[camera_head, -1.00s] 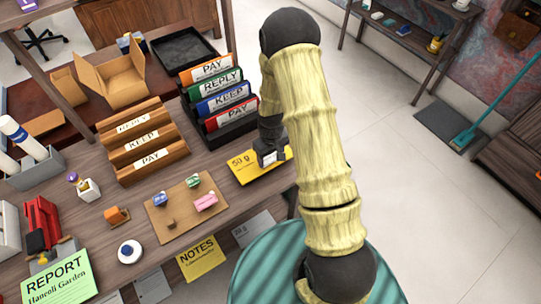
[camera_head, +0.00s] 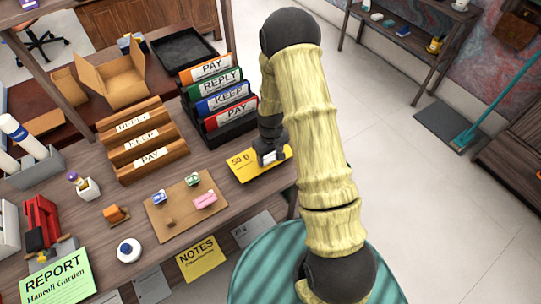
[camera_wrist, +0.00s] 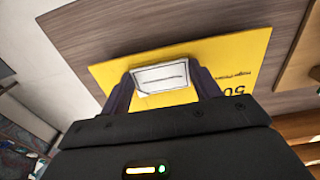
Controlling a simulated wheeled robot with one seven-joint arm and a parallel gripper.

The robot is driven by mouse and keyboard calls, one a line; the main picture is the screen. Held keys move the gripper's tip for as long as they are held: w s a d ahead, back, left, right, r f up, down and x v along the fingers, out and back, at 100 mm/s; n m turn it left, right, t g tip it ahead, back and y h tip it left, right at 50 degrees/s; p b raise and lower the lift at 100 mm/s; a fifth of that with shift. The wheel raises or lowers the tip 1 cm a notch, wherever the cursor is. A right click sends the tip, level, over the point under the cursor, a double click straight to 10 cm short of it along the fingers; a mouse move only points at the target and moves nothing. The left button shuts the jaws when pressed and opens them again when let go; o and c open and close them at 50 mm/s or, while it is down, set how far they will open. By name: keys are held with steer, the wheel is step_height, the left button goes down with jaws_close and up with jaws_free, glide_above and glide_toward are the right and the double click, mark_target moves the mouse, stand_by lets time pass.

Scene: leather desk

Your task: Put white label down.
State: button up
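The white label (camera_wrist: 162,78) is a small white piece with a dark border and a line across it. In the wrist view it sits between the two fingers of my gripper (camera_wrist: 165,85), which touch its sides. It is over the yellow card (camera_wrist: 225,65) marked 50; whether it touches the card I cannot tell. In the head view my gripper (camera_head: 270,157) points down over the yellow card (camera_head: 245,171) near the desk's right end.
A black rack of coloured folders (camera_head: 222,125) stands just behind the card. A wooden sorter (camera_head: 145,150) and a brown board (camera_head: 168,222) with small coloured items are to the left. The desk edge is close, with a yellow notes sheet (camera_head: 201,262) hanging from its front.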

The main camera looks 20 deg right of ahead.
mark_target(271, 159)
steer(key=shift+o, duration=0.4)
steer(key=shift+s+p, duration=0.25)
steer(key=shift+p, duration=0.2)
step_height(271, 159, up, 12)
steer(key=b, duration=0.1)
steer(key=shift+w, duration=0.3)
steer(key=s+r+m+t, duration=0.2)
steer(key=s+r+m, duration=0.1)
steer(key=s+r, duration=0.7)
steer(key=s, duration=0.4)
steer(key=shift+s+r+m, duration=0.2)
steer(key=shift+r+m, duration=0.1)
steer(key=shift+r, duration=0.1)
